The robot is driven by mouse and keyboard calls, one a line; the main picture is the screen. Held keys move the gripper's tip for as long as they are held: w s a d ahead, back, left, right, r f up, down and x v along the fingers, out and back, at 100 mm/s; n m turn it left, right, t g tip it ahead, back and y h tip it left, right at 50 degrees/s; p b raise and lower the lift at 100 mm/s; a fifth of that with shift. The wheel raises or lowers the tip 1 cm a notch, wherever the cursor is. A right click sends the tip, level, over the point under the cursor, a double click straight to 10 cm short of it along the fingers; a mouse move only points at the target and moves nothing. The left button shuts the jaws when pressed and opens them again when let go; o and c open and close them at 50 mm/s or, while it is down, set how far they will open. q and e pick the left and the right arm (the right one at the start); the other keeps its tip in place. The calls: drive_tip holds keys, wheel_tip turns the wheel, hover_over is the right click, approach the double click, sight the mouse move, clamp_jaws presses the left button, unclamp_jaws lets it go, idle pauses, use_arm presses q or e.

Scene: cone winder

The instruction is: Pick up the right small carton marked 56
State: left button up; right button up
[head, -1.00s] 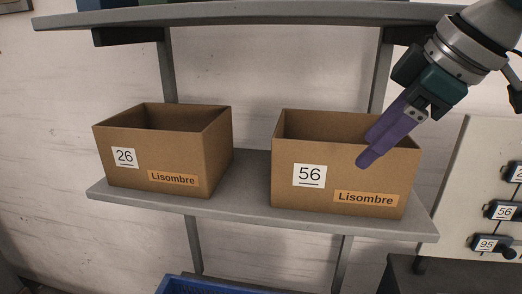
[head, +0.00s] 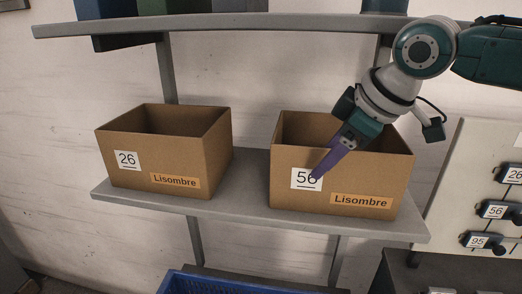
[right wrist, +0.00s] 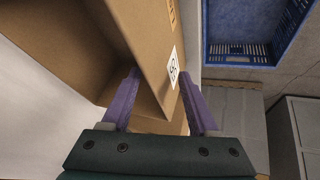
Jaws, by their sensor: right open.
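The right small carton marked 56 (head: 365,176) is an open-topped brown box standing upright on the middle shelf. Its front bears a white 56 label and an orange Lisombre label. My right gripper (head: 318,172) has purple fingers and is at the carton's front wall, partly covering the 56 label. In the right wrist view, the gripper (right wrist: 160,78) is open, with the carton's wall (right wrist: 146,42) between its fingers; one finger is on the inner side and one on the labelled side. Contact cannot be told. My left gripper is not in view.
A similar carton marked 26 (head: 140,175) stands to the left on the same shelf (head: 240,205). An upper shelf (head: 250,22) runs above. A blue crate (head: 230,285) is below. A panel with numbered dark holders (head: 470,180) stands at the right.

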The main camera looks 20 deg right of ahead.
drive_tip(key=shift+f, duration=0.2)
idle(0.6)
clamp_jaws()
idle(0.4)
idle(0.9)
